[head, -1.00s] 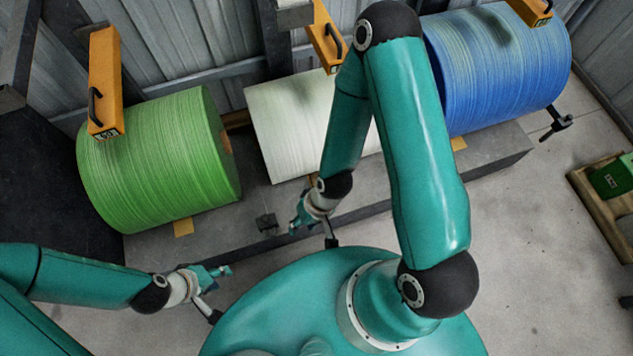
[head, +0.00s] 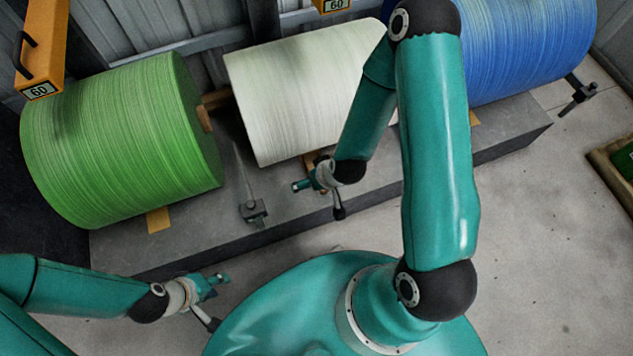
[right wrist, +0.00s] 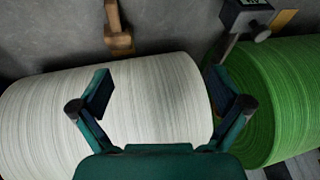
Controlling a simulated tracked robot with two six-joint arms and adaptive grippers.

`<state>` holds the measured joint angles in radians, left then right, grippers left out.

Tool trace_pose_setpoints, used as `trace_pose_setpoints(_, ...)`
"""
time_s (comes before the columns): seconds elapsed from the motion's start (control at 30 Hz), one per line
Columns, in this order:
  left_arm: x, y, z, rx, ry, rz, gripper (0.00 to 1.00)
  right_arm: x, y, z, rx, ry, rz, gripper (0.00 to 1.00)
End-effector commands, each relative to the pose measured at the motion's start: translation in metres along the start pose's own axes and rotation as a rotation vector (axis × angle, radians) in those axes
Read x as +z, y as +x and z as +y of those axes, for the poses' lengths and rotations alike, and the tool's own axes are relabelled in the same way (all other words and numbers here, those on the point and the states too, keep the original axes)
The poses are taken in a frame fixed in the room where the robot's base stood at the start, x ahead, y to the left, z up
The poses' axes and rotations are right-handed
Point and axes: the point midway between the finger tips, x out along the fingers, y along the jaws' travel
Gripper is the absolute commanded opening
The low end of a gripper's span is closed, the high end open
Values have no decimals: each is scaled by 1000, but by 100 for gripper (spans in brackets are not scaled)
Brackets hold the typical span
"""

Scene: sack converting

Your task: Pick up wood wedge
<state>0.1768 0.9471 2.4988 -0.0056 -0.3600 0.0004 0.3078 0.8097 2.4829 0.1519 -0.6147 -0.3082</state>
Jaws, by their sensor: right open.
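A tan wood wedge (head: 311,160) sits at the front foot of the white roll (head: 290,90), partly hidden by my right arm. In the right wrist view a wood wedge (right wrist: 118,35) lies on the grey surface against the white roll, above and between the finger directions. My right gripper (head: 303,185) is over the grey platform, just in front of the white roll; in the right wrist view it is open (right wrist: 162,90) and empty, apart from the wedge. My left gripper (head: 217,282) is low at the left, away from the rolls; its finger gap is unclear.
A green roll (head: 120,140) and a blue roll (head: 530,45) flank the white one on the grey platform (head: 200,225). Tan pieces also lie by the green roll (head: 158,219) and blue roll (head: 475,118). A small dark clamp (head: 253,212) stands near my right gripper.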

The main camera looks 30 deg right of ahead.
Motion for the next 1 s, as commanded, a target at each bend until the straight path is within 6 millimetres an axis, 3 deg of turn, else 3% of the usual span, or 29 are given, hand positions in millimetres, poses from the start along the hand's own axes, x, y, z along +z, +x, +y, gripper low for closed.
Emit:
trace_pose_setpoints(0.03, 0, 40, -14, 0, 0, 0, 40, 4, 36, 19, 27, -2, 37, 100)
trace_pose_setpoints(0.2, -1, 88, -32, 0, 0, 0, 40, -3, 73, 58, 111, -19, 129, 100)
trace_pose_setpoints(0.3, -1, 105, -38, 0, 0, 0, 40, -7, 85, 74, 149, -27, 164, 100)
trace_pose_setpoints(0.63, -1, 124, -45, 0, 0, 1, 40, -15, 109, 94, 192, -39, 198, 100)
trace_pose_setpoints(1.0, -1, 147, -53, 0, 0, 1, 40, -29, 183, 107, 191, -37, 197, 100)
